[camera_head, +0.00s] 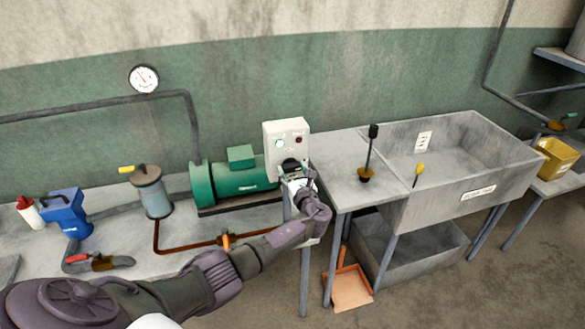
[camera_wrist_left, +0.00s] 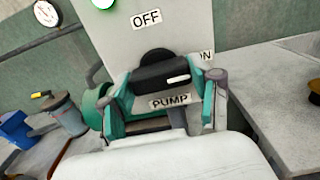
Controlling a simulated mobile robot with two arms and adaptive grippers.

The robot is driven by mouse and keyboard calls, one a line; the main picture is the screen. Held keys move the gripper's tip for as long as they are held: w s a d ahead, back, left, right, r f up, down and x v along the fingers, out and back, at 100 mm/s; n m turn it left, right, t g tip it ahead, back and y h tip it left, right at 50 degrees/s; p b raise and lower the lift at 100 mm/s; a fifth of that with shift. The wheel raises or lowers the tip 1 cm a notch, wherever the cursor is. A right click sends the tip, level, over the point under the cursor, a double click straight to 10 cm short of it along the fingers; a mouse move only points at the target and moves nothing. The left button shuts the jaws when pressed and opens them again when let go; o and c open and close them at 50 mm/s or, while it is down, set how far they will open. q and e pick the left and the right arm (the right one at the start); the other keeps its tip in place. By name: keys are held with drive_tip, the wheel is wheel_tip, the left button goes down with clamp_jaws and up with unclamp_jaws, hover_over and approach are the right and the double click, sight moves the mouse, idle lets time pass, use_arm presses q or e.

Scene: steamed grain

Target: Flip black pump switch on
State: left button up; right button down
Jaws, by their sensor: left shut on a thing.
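The black pump switch (camera_wrist_left: 165,70) is a rotary knob on the light grey control box (camera_head: 284,131). Its white mark points right, toward the partly hidden ON label (camera_wrist_left: 206,55). The OFF label (camera_wrist_left: 146,19) is above the knob, and the PUMP label (camera_wrist_left: 170,101) shows just below it. My left gripper (camera_wrist_left: 165,88) has its teal-lined fingers on either side of the knob, shut on it. In the head view the left gripper (camera_head: 300,184) is at the box's lower front and hides part of it. The right gripper is out of view.
The green pump motor (camera_head: 235,182) stands left of the box. A stone sink (camera_head: 450,160) and a table with a black plunger-like tool (camera_head: 372,145) are at right.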

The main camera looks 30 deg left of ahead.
use_arm(q)
drive_tip(key=shift+m, duration=0.3)
drive_tip(key=o, duration=1.1)
drive_tip(key=shift+o, duration=0.2)
drive_tip(key=v, duration=1.2)
